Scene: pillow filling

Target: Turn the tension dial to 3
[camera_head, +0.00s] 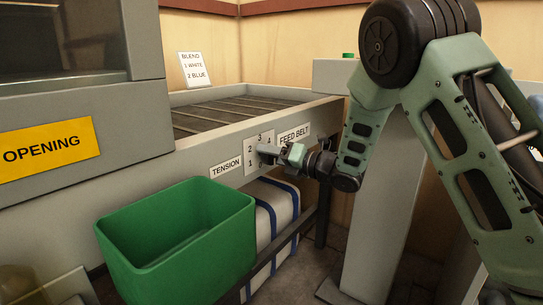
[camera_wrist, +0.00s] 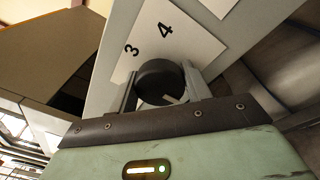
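The tension dial (camera_wrist: 161,81) is a round black knob on a white number plate (camera_wrist: 190,43). In the wrist view the figures 3 and 4 show above it, and a small pale mark shows low on the knob. My gripper (camera_wrist: 164,92) has one finger on each side of the knob, with no clear gap on either side. In the head view my gripper (camera_head: 268,150) is at the number plate (camera_head: 251,148), right of the TENSION label (camera_head: 226,168). There it hides the knob and part of the figures, so the dial's setting cannot be read.
A FEED BELT label (camera_head: 294,135) is just right of the dial. A green bin (camera_head: 178,240) stands below the panel, beside a white, blue-striped bundle (camera_head: 275,212). A grey post (camera_head: 377,210) stands right of the panel. A blend card (camera_head: 195,69) stands behind the slatted belt.

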